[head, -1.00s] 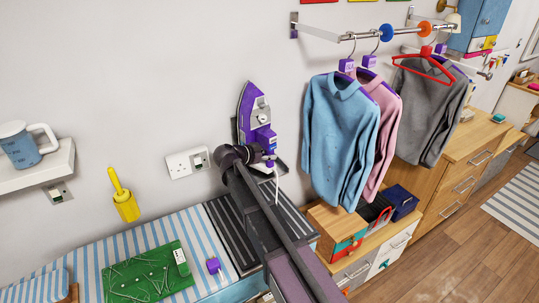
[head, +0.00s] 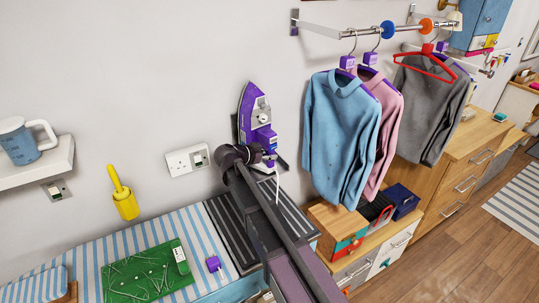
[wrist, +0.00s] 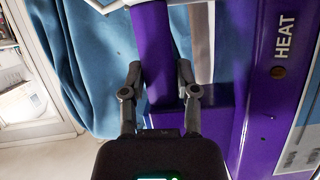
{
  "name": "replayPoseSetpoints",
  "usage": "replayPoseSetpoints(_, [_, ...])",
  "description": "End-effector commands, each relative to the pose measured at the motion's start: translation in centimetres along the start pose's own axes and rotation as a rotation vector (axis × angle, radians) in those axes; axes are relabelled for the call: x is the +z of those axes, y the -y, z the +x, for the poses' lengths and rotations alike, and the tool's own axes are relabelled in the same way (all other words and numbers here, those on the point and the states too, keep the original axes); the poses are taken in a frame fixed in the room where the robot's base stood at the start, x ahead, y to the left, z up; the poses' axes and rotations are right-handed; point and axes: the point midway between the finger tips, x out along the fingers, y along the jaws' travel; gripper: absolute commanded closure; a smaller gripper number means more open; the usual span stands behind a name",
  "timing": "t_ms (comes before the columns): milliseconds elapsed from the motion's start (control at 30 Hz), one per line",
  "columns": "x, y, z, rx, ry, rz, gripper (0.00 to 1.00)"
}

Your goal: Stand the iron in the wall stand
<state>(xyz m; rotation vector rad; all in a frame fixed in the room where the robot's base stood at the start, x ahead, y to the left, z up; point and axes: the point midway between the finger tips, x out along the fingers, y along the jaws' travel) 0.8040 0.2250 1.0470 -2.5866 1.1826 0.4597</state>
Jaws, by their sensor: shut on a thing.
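The purple iron (head: 247,108) is upright, tip up, against the wall in the head view, with a pale cord at its heel. The dark wall stand (head: 283,164) shows as an edge behind the iron and a small ledge at its lower right. My arm hides the iron's heel, so I cannot tell whether it rests on the ledge. My gripper (head: 266,156) is at the iron's lower part. In the wrist view my gripper (wrist: 158,80) is shut on the iron's purple handle (wrist: 153,40), beside its body marked HEAT (wrist: 262,80).
A blue shirt (head: 340,130) hangs close to the right of the iron. A socket (head: 187,160) and yellow holder (head: 125,205) are on the wall at left.

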Motion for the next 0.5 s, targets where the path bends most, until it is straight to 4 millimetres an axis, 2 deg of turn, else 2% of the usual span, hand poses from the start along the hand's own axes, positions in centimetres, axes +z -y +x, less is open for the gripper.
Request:
replayPoseSetpoints(400, [0.65, -0.1, 0.38, 0.0, -0.004, 0.002, 1.0])
replayPoseSetpoints(433, [0.55, -0.09, 0.34, 0.0, -0.003, 0.002, 0.51])
replayPoseSetpoints(500, [0.54, -0.09, 0.34, 0.0, -0.003, 0.002, 0.31])
